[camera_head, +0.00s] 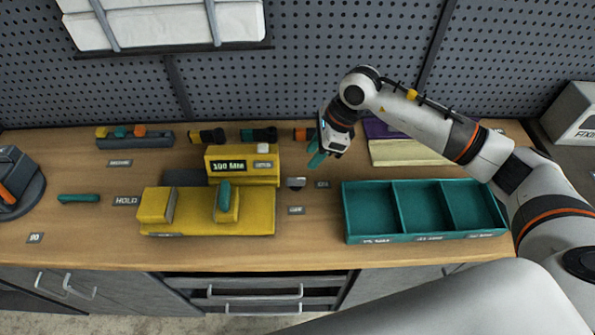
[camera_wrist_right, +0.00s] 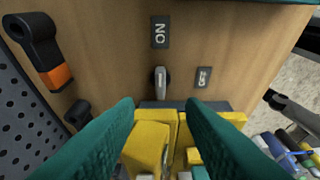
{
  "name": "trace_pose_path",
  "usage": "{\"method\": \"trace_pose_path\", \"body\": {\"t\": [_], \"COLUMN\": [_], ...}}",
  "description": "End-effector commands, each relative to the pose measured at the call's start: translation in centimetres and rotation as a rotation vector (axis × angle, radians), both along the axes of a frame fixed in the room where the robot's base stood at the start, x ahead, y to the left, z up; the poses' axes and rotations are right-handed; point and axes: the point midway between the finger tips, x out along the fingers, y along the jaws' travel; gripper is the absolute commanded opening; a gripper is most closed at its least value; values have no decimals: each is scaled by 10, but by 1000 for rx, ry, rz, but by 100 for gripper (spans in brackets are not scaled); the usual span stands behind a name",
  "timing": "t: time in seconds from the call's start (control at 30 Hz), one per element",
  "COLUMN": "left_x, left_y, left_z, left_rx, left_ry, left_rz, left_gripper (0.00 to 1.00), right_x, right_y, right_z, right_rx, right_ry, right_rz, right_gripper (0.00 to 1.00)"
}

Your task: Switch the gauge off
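The gauge is a yellow device (camera_head: 155,205) on the wooden bench, with an upright block that carries a dark display (camera_head: 229,165) ending in "MM". A small grey rotary switch (camera_head: 296,183) sits on the bench just right of it. It also shows in the right wrist view (camera_wrist_right: 161,80), its bar in line with the ON label (camera_wrist_right: 160,32). A second label (camera_wrist_right: 204,76) lies to one side, too small to read. My right gripper (camera_head: 316,160) has teal fingers, spread apart and empty, above and behind the switch. My left gripper is not in view.
A teal three-compartment tray (camera_head: 425,239) stands right of the switch. Dark cylindrical tools (camera_head: 258,135) lie behind the gauge by the pegboard. A teal bar (camera_head: 78,198) lies at left.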

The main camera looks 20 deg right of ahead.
Motion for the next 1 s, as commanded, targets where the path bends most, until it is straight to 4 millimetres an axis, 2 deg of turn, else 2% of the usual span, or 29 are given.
{"method": "trace_pose_path", "body": {"t": [0.3,0.5,0.9,1.0], "left_x": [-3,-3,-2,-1], "left_y": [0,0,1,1], "left_z": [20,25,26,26], "left_rx": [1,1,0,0], "left_ry": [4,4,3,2], "left_rz": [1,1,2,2], "left_gripper": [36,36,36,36], "right_x": [6,9,10,10], "right_y": [25,35,37,37], "right_z": [-57,-82,-90,-90], "right_rx": [4,5,4,4], "right_ry": [5,3,0,0], "right_rz": [-1,0,-1,-1], "right_gripper": [36,36,36,22]}}
